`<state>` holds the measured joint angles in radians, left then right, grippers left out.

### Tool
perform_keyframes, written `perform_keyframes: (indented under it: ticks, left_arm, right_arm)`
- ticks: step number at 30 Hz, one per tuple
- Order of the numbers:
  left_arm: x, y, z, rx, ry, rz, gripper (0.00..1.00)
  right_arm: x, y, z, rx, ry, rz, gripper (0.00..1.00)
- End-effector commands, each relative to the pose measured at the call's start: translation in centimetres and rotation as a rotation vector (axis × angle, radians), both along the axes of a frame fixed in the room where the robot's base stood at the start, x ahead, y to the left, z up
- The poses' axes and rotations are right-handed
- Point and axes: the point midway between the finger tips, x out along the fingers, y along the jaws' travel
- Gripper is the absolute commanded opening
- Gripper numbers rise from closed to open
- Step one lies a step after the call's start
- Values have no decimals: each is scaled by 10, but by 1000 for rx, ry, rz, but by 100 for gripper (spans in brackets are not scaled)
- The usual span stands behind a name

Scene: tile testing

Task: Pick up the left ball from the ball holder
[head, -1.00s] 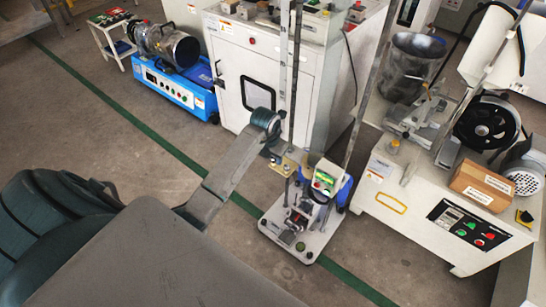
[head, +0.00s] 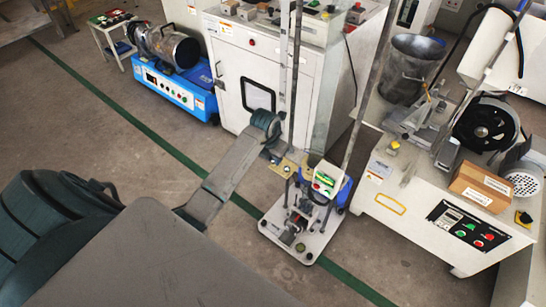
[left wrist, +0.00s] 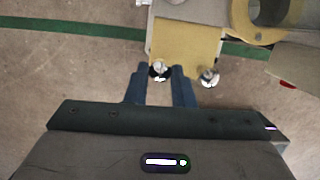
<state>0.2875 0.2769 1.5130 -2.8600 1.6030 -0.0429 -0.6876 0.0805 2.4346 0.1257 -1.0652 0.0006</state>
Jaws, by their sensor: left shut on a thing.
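The ball holder is a yellow plate (left wrist: 185,42) in the left wrist view. It also shows small in the head view (head: 296,160), at the top of the white testing stand. Two shiny metal balls are at its near edge, the left ball (left wrist: 160,69) and the right ball (left wrist: 209,76). My left gripper (left wrist: 160,78) has its two blue fingers on either side of the left ball, shut on it. The right ball is outside the fingers. I cannot tell whether the left ball still touches the plate. In the head view the left gripper (head: 278,156) is small beside the stand.
The stand's white base (head: 300,238) is on the floor across a green line. A white cabinet (head: 260,85) is behind it. A white machine (head: 440,215) with a cardboard box (head: 482,186) is at the right. Bare floor lies to the left.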

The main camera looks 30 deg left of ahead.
Motion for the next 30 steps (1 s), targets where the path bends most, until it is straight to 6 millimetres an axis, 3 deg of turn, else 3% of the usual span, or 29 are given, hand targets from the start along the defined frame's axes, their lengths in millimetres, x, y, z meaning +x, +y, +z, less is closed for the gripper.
perform_keyframes:
  ticks: [30]
  left_arm:
    - [-2,0,49,1,-1,0,9]
  right_arm:
    - [1,0,46,1,-3,-1,34]
